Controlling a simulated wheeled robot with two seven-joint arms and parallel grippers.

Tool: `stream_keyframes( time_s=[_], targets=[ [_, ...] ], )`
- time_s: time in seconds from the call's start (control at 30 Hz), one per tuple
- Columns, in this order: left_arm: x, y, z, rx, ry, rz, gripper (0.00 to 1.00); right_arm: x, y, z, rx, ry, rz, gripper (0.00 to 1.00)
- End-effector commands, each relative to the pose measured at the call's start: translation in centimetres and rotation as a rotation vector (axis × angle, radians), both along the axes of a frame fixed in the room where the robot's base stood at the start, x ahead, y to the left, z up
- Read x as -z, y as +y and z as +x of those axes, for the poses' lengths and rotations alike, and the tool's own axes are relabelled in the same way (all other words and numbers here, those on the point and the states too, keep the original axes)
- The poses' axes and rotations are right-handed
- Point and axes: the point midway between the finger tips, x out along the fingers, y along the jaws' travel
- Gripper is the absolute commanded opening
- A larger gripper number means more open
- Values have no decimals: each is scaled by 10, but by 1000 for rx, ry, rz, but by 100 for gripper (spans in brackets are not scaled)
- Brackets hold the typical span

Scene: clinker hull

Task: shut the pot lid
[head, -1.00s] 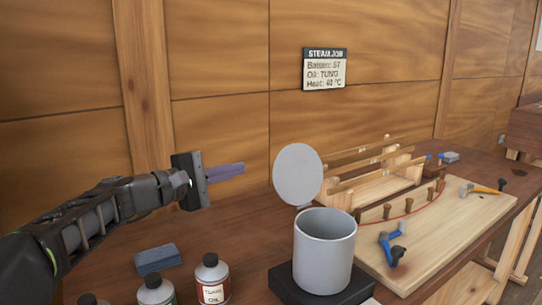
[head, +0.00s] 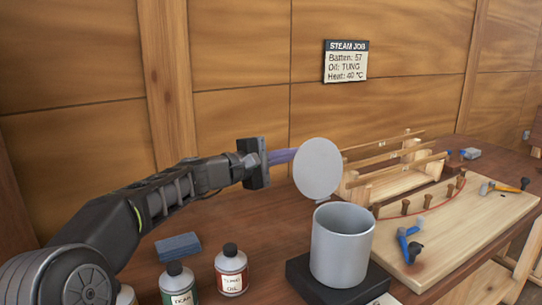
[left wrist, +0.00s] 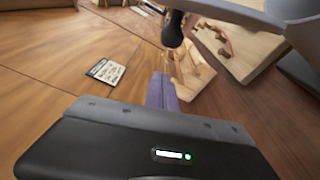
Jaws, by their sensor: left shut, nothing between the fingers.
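The grey pot (head: 342,250) stands upright with its mouth open. Its round pale lid (head: 318,168) is raised and nearly upright at the pot's back left rim. In the left wrist view the lid shows edge-on (left wrist: 235,8) at the top, with a dark knob (left wrist: 173,30) on its outer side. My left gripper (head: 284,156) is shut and empty, its purple fingers just left of the lid; their tips seem to reach behind its edge. The fingers also show in the left wrist view (left wrist: 162,92). I cannot tell whether they touch the lid. My right gripper is not in view.
The pot is on a black base (head: 312,282). A blue block (head: 178,246), a green-labelled bottle (head: 178,284) and a tung oil bottle (head: 231,270) stand left. A wooden rack (head: 395,175) and a pegged board (head: 455,230) with tools lie right. A sign (head: 346,62) hangs behind.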

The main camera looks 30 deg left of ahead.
Motion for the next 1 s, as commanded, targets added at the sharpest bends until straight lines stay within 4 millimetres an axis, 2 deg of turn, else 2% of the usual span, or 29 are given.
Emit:
stream_keyframes(
  time_s=[0.1,0.3,0.77,1.0],
  targets=[
    [-7,-14,-14,-1,-2,0,0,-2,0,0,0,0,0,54],
    [-11,-26,-26,-1,0,0,0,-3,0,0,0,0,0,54],
    [-10,-28,-26,-1,-1,3,0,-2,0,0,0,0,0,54],
    [-13,-29,-19,-1,-21,36,0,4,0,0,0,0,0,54]
  ],
)
